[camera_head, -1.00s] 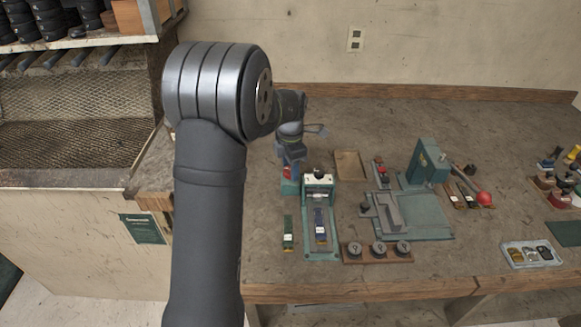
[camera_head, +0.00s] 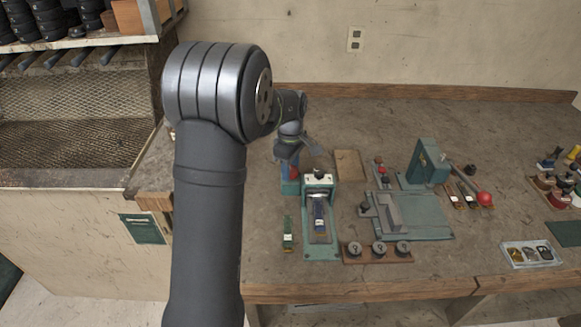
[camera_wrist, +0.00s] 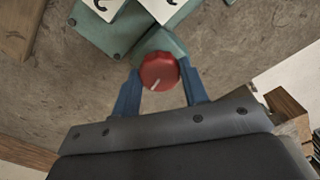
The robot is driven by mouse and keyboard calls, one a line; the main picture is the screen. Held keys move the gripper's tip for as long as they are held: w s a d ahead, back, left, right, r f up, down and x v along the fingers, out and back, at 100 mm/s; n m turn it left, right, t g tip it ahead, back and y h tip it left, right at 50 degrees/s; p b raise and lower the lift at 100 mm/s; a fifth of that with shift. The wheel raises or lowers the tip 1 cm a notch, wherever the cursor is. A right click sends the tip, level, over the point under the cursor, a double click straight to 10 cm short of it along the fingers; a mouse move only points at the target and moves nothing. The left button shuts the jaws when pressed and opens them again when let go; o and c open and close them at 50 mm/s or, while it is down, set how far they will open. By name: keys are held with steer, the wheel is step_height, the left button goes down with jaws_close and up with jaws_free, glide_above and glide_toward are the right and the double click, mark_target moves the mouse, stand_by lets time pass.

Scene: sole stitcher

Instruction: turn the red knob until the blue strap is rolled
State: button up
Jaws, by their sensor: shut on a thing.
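The red knob (camera_wrist: 158,72) with a pale mark sits on a green housing, seen in the wrist view. My gripper (camera_wrist: 159,80) has its two blue fingers on either side of the knob, shut on it. In the head view the knob (camera_head: 294,173) is partly hidden by my gripper (camera_head: 291,172). The blue strap (camera_head: 319,214) lies on the green stitcher bed (camera_head: 321,250) to the right of the knob, with a white patch on it and its near end short of the bed's front edge.
A green strap (camera_head: 288,233) lies left of the bed. A rack with several dark round knobs (camera_head: 350,258) stands at the front right. A green press (camera_head: 425,163) and a red ball-ended lever (camera_head: 484,198) stand farther right. A brown board (camera_head: 348,164) lies behind.

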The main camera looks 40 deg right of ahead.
steer(key=m, duration=2.2)
steer(key=shift+m, duration=0.4)
steer(key=m, duration=0.4)
steer(key=shift+m, duration=1.8)
